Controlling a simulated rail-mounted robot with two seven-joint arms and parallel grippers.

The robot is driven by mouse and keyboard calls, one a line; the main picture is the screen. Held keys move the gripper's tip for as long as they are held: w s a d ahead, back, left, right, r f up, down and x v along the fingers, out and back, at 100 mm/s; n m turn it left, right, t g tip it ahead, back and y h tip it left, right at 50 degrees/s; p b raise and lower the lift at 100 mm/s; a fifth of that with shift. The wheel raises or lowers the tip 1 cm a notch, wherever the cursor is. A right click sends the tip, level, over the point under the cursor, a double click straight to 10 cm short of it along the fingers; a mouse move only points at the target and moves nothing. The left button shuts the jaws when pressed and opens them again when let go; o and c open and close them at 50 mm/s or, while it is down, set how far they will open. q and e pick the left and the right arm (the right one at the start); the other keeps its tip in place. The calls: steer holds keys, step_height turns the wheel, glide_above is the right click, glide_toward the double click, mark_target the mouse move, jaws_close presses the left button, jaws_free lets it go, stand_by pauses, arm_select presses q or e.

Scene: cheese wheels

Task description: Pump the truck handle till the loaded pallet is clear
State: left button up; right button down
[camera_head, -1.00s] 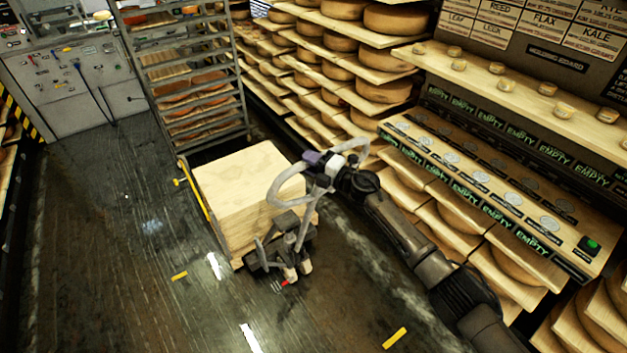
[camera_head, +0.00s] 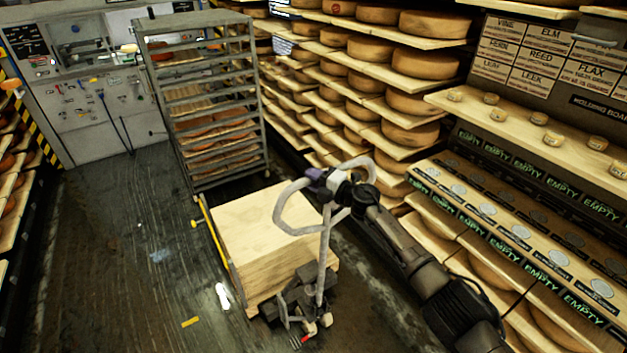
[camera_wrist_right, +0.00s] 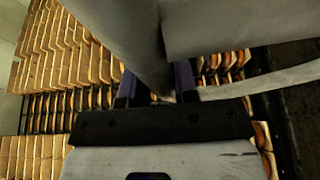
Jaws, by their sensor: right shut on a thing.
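The pallet truck's grey looped handle (camera_head: 324,245) stands up, a little tilted, above the truck's base (camera_head: 300,301). My right gripper (camera_head: 322,184) is shut on the handle's loop at its upper part. In the right wrist view the grey handle (camera_wrist_right: 125,35) fills the space between the fingers. The load of stacked pale boards (camera_head: 272,232) sits on the truck, in front of the rack. Whether there is a gap under the load cannot be seen from here. My left gripper is in neither view.
A tall metal rack (camera_head: 205,105) with cheeses stands just behind the load. Shelves of cheese wheels (camera_head: 415,105) line the right side, close to my right arm. A yellow bar (camera_head: 208,235) runs along the load's left side. The dark floor (camera_head: 120,250) at left is open.

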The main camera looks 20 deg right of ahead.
steer(key=shift+r, duration=0.1)
steer(key=c, duration=0.9)
jaws_free()
steer(key=shift+s+d, duration=0.3)
steer(key=shift+d, duration=0.05)
steer(key=p+v, duration=0.2)
steer(key=v, duration=1.1)
steer(key=shift+a, duration=0.1)
